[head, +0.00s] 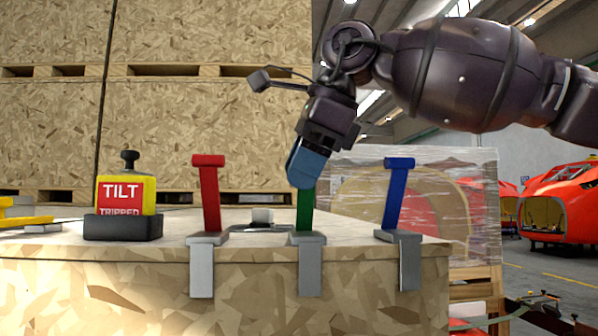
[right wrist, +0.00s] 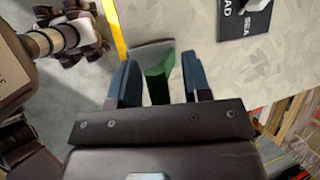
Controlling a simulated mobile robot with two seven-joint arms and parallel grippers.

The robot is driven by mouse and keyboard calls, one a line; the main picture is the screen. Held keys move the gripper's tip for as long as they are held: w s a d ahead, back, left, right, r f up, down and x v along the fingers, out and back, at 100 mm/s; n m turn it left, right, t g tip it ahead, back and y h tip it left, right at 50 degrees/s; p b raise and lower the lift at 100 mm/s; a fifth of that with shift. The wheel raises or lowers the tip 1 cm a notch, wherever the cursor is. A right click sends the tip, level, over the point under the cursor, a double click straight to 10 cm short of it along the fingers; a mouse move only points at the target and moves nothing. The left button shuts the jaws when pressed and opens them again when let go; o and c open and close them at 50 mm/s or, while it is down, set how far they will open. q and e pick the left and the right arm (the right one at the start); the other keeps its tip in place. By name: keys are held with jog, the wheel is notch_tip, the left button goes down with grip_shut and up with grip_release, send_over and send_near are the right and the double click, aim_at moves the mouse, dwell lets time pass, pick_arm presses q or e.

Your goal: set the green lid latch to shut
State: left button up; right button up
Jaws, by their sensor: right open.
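The green lid latch (head: 304,210) stands nearly upright on a grey metal bracket (head: 308,262) at the front edge of the crate lid, between a red and a blue latch. Its top is hidden behind my right gripper (head: 307,168), which reaches down over it from the upper right. In the right wrist view my right gripper (right wrist: 158,85) is open, with the green latch (right wrist: 156,76) between its two blue fingers. A gap shows on each side; I cannot tell whether either finger touches it. My left gripper is not in view.
The red latch (head: 207,195) stands to the left and the blue latch (head: 397,195) to the right, both upright. A yellow tilt indicator (head: 125,193) sits further left on the wooden crate (head: 150,280). Wooden panels (head: 210,115) rise behind.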

jog(key=shift+a+f, duration=0.2)
jog(key=shift+f, duration=0.15)
grip_shut()
jog(key=shift+f, duration=0.1)
